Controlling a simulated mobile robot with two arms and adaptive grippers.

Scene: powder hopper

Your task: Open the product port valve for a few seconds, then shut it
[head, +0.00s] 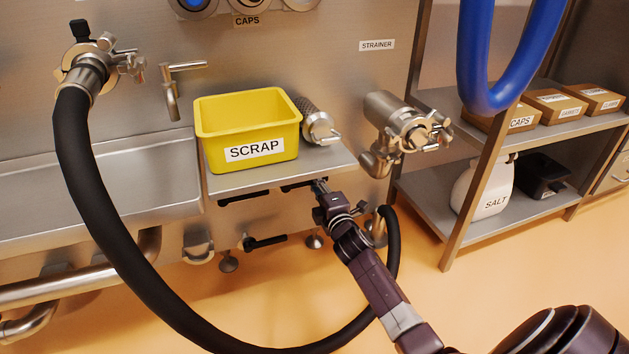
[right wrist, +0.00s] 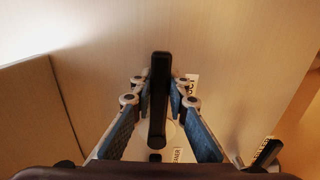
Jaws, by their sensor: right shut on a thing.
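My right gripper (head: 319,186) reaches under the front edge of the steel ledge, at a black valve handle (head: 303,184). In the right wrist view its two fingers (right wrist: 160,82) are on either side of a long black handle (right wrist: 158,112) and shut on it. The handle stands lengthwise between the fingers. Another black handle (head: 243,198) sits under the ledge to the left, and a third (head: 265,242) is lower down. My left gripper is not in view.
A yellow SCRAP bin (head: 248,110) and a strainer (head: 318,124) stand on the ledge (head: 225,184). A black hose (head: 102,225) loops from the wall fitting down past my right arm. Shelving with a SALT container (head: 490,190) stands right.

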